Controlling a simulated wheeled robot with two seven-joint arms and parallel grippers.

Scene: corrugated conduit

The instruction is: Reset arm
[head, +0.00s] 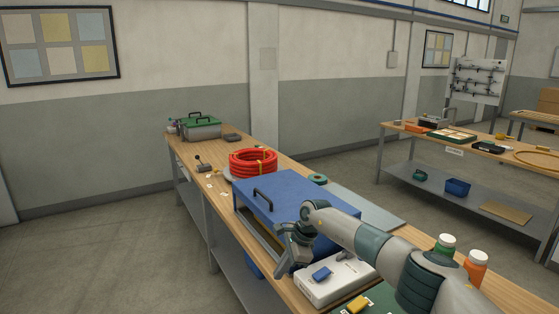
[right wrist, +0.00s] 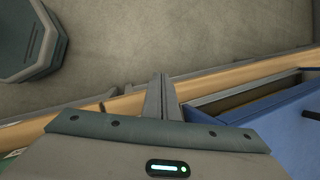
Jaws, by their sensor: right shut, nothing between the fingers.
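My right arm comes in from the lower right in the head view. Its gripper (head: 283,262) points down at the near edge of the workbench, beside the front of a blue box (head: 300,200) with a black handle. In the right wrist view the two fingers (right wrist: 161,95) are together with nothing between them. The bench's wooden edge runs beneath them, the blue box (right wrist: 270,120) is to their right, and the floor lies beyond. My left gripper is not in view.
A red corrugated conduit coil (head: 253,163) lies behind the blue box. A white case (head: 335,280) sits close to the right gripper. Open floor (head: 100,250) lies left of the bench.

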